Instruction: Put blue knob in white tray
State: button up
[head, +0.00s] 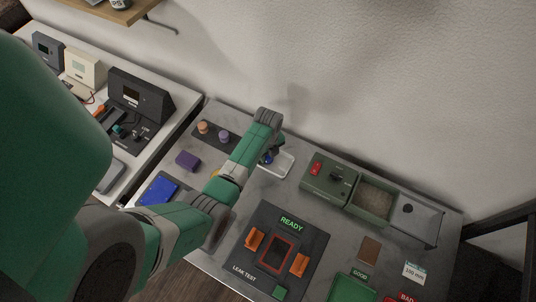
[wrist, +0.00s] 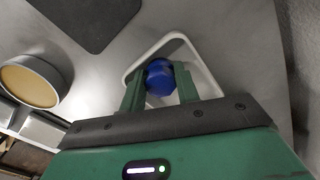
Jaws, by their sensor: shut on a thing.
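The blue knob (wrist: 160,77) is between the two green fingers of my gripper (wrist: 160,84) in the wrist view, and the fingers are shut on it. The white tray (wrist: 137,68) lies behind and below the knob, with its rounded rim showing around it. In the head view my gripper (head: 268,160) is over the left part of the white tray (head: 291,160), and my arm hides much of the knob. I cannot tell whether the knob touches the tray floor.
An orange knob (head: 203,126) and a purple knob (head: 223,136) stand on a dark mat left of my arm. A purple block (head: 188,160) and a blue board (head: 160,190) lie nearer. A green box with a red switch (head: 316,168) is right of the tray. The wall is close behind.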

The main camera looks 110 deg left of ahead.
jog(key=shift+a, duration=0.1)
jog(key=shift+f, duration=0.15)
jog(key=o, duration=0.7)
jog(key=shift+c, duration=0.2)
notch_tip(320, 180, up, 12)
jog(key=p, duration=0.2)
jog(key=shift+r, duration=0.2)
